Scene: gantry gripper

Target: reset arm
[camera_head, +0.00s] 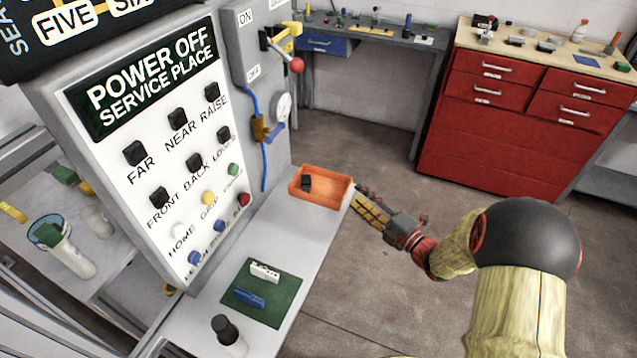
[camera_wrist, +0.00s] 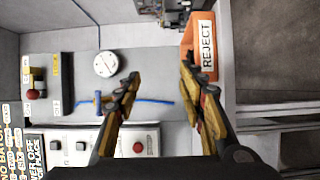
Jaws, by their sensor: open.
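My gripper (camera_head: 371,208) is at the right edge of the grey shelf in the head view, beside the orange tray (camera_head: 322,188). In the wrist view my gripper (camera_wrist: 158,82) has its two yellow-and-black fingers spread apart, with nothing between them. The tray, marked REJECT (camera_wrist: 207,47), shows behind the right finger there. In the head view a small dark block (camera_head: 307,182) lies in the tray. My arm reaches in from the lower right.
The control panel (camera_head: 150,140) with several buttons stands at left. A green mat (camera_head: 283,309) holds a white part (camera_head: 265,271) and a blue part (camera_head: 249,298). A dark-capped bottle (camera_head: 228,335) stands nearby. Red drawers (camera_head: 500,143) stand behind; open floor lies between.

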